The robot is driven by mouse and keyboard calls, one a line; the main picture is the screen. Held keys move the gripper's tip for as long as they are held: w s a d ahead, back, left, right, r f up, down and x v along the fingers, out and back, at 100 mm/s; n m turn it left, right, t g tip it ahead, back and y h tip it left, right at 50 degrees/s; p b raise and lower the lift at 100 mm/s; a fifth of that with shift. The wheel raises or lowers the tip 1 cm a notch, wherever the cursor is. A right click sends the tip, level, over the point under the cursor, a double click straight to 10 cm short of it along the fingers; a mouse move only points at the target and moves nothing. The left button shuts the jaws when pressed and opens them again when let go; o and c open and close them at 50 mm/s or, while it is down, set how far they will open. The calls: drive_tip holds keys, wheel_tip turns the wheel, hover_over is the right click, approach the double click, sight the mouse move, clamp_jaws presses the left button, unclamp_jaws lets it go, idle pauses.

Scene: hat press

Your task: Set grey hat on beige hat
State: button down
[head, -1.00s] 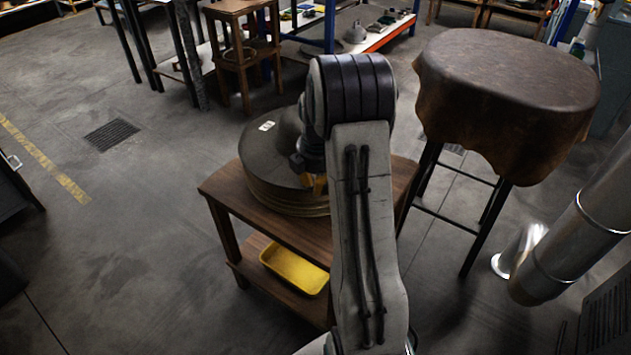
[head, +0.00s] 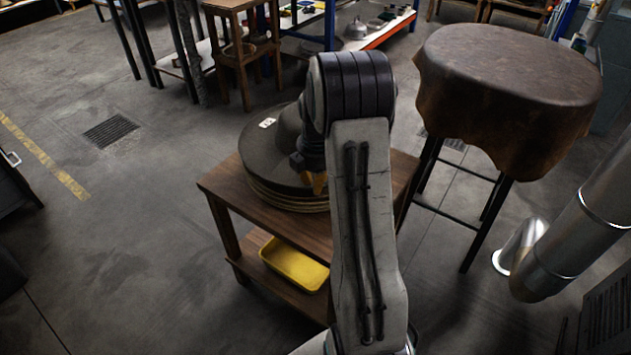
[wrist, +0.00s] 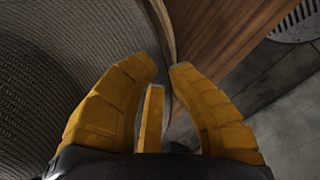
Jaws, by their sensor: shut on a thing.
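The grey hat (head: 262,148), dark with a wide brim and a small white tag, lies over the stack on the small wooden table in the head view. Beige brim edges of the beige hat (head: 285,203) show just below it. I cannot tell whether the two hats touch. My gripper (head: 318,182) is at the right side of the grey hat's brim, partly hidden by my arm. In the wrist view, the yellow fingers of my gripper (wrist: 163,75) are at the brim's edge, shut on the grey hat (wrist: 75,60), whose woven surface fills the left side.
The wooden table (head: 222,186) has bare top at its front left, and a yellow tray (head: 293,265) on its lower shelf. A leather-draped stool (head: 505,80) stands close at the right, beside a metal pipe (head: 575,235).

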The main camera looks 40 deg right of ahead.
drive_tip(key=shift+f+b, duration=0.35)
drive_tip(key=shift+f, duration=0.25)
drive_tip(key=c, duration=1.2)
unclamp_jaws()
drive_tip(key=shift+c, duration=0.2)
drive_tip(key=shift+r, duration=0.1)
wheel_tip(320, 180, up, 11)
drive_tip(key=s, duration=0.1)
drive_tip(key=s+a+r+m+t+p, duration=0.1)
drive_tip(key=s+a+r+m+p, duration=0.55)
drive_tip(key=a+r, duration=0.6)
drive_tip(key=s+a+r+m+p, duration=0.3)
drive_tip(key=s+a+p, duration=0.1)
drive_tip(key=s, duration=0.3)
drive_tip(key=s+a+r+m+t+p, duration=0.1)
drive_tip(key=s+a+r+m+p, duration=0.2)
drive_tip(key=s+p, duration=0.3)
drive_tip(key=shift+s+a+r+y, duration=0.3)
drive_tip(key=shift+s+a+r, duration=0.2)
drive_tip(key=shift+s, duration=0.1)
